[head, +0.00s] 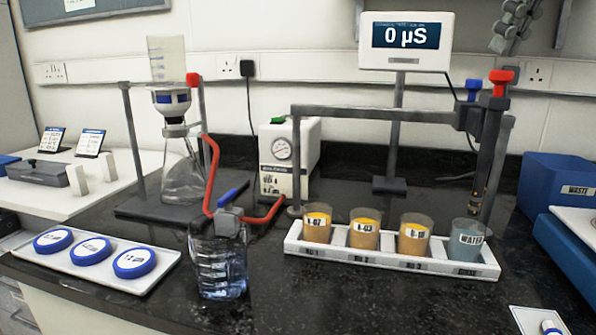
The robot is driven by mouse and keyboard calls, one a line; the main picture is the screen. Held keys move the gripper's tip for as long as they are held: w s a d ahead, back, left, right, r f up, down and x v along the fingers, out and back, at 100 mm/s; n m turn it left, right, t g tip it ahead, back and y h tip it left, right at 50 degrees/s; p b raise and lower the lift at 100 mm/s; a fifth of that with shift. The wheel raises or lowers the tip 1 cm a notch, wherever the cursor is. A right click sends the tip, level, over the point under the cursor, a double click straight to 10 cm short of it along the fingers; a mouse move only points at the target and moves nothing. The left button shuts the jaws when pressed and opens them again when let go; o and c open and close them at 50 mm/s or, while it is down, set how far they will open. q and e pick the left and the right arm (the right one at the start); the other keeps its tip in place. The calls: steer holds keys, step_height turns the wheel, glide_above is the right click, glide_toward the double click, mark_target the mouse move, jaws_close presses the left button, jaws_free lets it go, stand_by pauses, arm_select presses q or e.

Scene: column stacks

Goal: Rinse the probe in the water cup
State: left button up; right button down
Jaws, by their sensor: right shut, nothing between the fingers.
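The probe (487,150) is a dark upright cylinder held at the right end of a grey beam stand (375,114), with a red knob (501,76) on top. Its lower end meets the rim of the water cup (467,243) in the picture; I cannot tell whether it is inside or behind the cup. The water cup is labelled WATER and stands at the right end of a white rack (340,256). The meter display (405,37) reads 0 µS. My right gripper (503,43) is shut and empty, above the red knob and apart from it. My left gripper is out of view.
Several orange sample cups, including one (365,232), share the rack. A blue knob (473,88) is beside the red one. A blue WASTE bin (560,185) stands at the right. A filter flask (183,170), pump (288,160) and blue-lidded dishes (92,250) are left.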

mark_target(510, 74)
steer(key=shift+f, duration=0.15)
steer(key=shift+f+b, duration=1.1)
steer(key=shift+f, duration=2.2)
step_height(510, 74, up, 3)
steer(key=p, duration=0.3)
steer(key=shift+p, duration=0.35)
steer(key=shift+r+b, duration=0.1)
steer(key=shift+b, duration=0.2)
steer(key=shift+r, duration=1.95)
